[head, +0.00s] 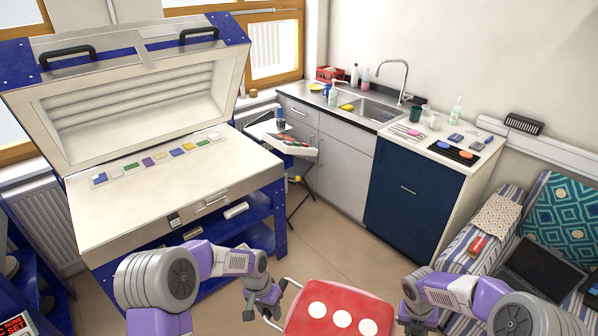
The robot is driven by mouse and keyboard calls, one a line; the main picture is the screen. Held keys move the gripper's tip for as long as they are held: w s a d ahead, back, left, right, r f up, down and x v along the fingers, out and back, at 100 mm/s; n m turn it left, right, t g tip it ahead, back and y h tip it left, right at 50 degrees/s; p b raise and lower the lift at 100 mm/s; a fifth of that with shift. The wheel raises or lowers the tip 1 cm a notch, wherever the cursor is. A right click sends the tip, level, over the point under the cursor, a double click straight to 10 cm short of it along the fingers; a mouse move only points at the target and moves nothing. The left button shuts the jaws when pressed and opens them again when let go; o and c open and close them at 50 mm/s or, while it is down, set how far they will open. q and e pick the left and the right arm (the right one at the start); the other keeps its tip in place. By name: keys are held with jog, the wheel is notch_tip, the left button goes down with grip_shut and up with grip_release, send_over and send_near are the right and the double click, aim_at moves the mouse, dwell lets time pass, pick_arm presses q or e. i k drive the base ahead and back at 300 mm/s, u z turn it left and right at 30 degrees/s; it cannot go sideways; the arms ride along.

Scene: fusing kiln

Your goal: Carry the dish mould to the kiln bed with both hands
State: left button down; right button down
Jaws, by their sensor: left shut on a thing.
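The dish mould, as far as I can tell, is the red, round-cornered piece with white round spots (340,312) at the bottom of the head view, cut off by the lower edge. My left gripper (272,314) is at its left side, shut on its pale edge or handle. My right gripper (416,322) is to the right of the mould, with its fingertips cut off or hidden, so its hold cannot be made out. The kiln bed (150,205) is the broad pale surface at left, under the raised kiln lid (140,95).
Several coloured glass squares (160,155) lie in a row across the kiln bed. A small stand (290,145) is right of the kiln. A sink counter (345,120) and blue cabinet (410,195) stand behind. A striped seat with a laptop (540,265) is at right. Bare floor (325,235) lies between.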

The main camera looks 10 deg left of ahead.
aim_at(181, 179)
jog(key=u, duration=0.25)
jog(key=i, duration=1.15)
jog(key=u, duration=0.5)
jog(key=i, duration=0.95)
jog(key=u, duration=0.8)
jog(key=i, duration=1.2)
jog(key=u, duration=0.55)
